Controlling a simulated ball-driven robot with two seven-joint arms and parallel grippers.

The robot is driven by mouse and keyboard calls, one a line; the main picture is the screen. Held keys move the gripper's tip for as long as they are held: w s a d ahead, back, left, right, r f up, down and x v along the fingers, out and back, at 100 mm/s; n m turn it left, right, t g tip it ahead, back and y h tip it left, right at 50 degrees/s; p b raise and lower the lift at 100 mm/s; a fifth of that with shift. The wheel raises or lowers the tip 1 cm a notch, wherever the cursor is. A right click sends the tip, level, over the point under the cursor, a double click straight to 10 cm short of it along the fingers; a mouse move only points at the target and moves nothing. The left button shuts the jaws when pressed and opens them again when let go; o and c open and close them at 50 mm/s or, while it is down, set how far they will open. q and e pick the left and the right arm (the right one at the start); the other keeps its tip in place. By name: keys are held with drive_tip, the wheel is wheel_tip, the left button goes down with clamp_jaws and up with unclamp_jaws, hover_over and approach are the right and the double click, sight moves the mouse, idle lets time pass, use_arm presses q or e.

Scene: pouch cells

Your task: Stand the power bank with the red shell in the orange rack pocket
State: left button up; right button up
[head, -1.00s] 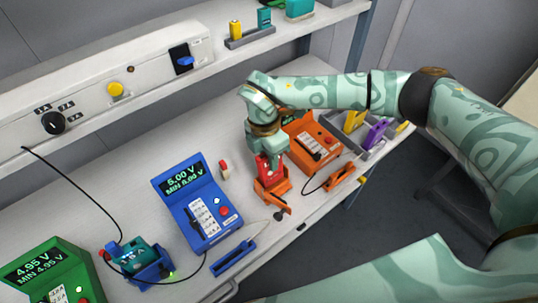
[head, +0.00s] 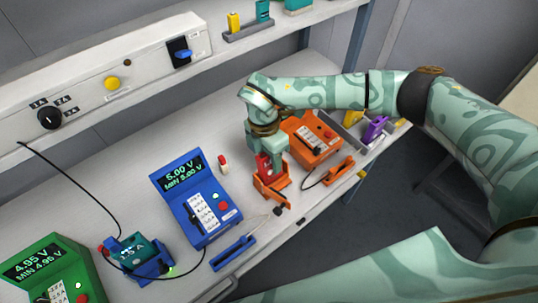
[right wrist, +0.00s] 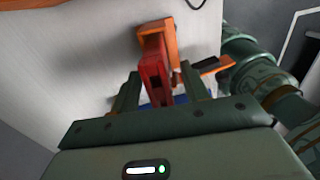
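The red-shelled power bank (head: 264,167) stands upright in a small orange holder (head: 272,190) at the front of the bench. In the right wrist view the power bank (right wrist: 154,72) sits between my right fingers, with the orange holder (right wrist: 157,38) beyond it. My right gripper (head: 271,160) comes down over it from above. Its fingers (right wrist: 160,80) stand apart, and a gap shows on the right side of the red shell, so it looks open. Contact on the left side is unclear. My left gripper is not in view.
An orange meter box (head: 312,138) stands close behind the holder, and a grey rack (head: 350,134) with yellow and purple cells lies behind it. An orange tray piece (head: 340,171) is to the right. A blue meter (head: 193,195) and a blue holder (head: 152,268) are to the left.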

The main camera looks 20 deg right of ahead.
wheel_tip(320, 180, up, 16)
drive_tip(key=w+p, duration=0.2)
drive_tip(key=shift+a, duration=0.4)
drive_tip(key=shift+w+r, duration=0.1)
